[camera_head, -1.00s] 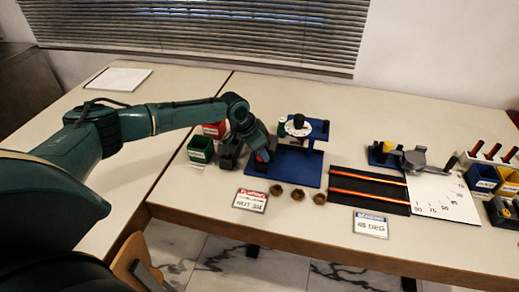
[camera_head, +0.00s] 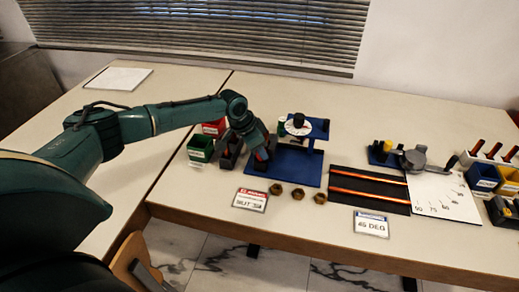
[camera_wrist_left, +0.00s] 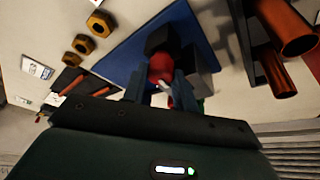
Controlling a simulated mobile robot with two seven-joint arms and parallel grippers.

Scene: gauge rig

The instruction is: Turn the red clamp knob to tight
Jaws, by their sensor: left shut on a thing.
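The red clamp knob (camera_wrist_left: 162,67) shows in the left wrist view between the two fingers of my left gripper (camera_wrist_left: 160,88), which is shut on it. A black block and a grey block sit close to the knob. In the head view my left gripper (camera_head: 262,158) is low over the left end of the blue base plate (camera_head: 310,174) and hides most of the knob. The blue plate also shows in the left wrist view (camera_wrist_left: 115,66). My right gripper is in neither view.
A dial gauge (camera_head: 298,125) stands on the blue rig. Red (camera_head: 214,128) and green (camera_head: 200,147) bins are left of it. Several brass nuts (camera_head: 298,193) and a card (camera_head: 250,199) lie in front. A black board with orange rails (camera_head: 368,196) lies right.

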